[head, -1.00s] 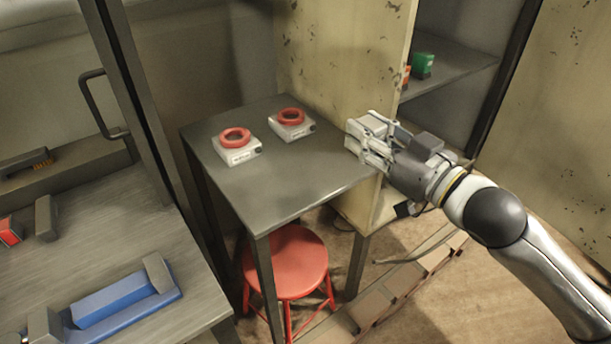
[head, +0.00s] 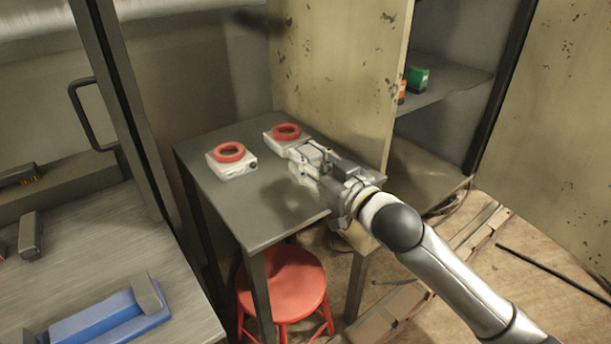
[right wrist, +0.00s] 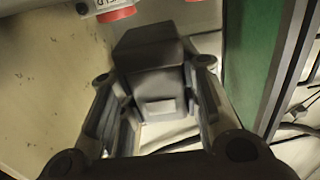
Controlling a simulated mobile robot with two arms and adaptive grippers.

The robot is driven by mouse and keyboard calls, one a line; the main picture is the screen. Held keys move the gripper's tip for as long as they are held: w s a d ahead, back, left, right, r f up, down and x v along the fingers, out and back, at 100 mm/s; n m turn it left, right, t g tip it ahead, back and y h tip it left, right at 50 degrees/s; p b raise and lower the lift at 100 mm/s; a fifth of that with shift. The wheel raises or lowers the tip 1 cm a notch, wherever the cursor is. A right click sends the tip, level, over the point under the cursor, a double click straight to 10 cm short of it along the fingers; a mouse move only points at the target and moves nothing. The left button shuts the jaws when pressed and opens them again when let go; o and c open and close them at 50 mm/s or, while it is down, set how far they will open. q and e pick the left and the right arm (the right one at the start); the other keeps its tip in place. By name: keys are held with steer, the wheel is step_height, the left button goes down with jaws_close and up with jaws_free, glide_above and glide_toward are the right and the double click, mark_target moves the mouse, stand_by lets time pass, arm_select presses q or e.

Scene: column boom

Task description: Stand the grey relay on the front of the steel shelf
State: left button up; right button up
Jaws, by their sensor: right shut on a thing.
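My right gripper (head: 306,166) is shut on the grey relay (right wrist: 150,75), a dark grey block with a paler patch, seen between the fingers in the right wrist view. In the head view the gripper is above the right part of the small grey table (head: 265,220), and I cannot make out the relay clearly there. The steel shelf (head: 455,82) is inside the open cabinet at the upper right, behind the cabinet's pale panel and apart from the gripper. The panel hides its left part. My left gripper is not in view.
A green block (head: 417,79) and an orange one (head: 401,92) stand on the shelf. A red stool (head: 285,280) stands below. A blue holder (head: 100,320) lies on the left bench.

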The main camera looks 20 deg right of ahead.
steer(key=shift+w+a+f, duration=0.15)
steer(key=shift+f, duration=0.85)
steer(key=shift+w+a+f, duration=0.1)
steer(key=shift+w+f, duration=0.05)
steer(key=shift+f, duration=0.8)
steer(key=shift+f, duration=0.1)
steer(key=o, duration=1)
steer(key=shift+o, duration=0.2)
steer(key=shift+s+d, duration=0.1)
steer(key=shift+s, duration=0.15)
steer(key=v, duration=1.1)
steer(key=shift+s+p, duration=0.25)
steer(key=shift+p, duration=0.05)
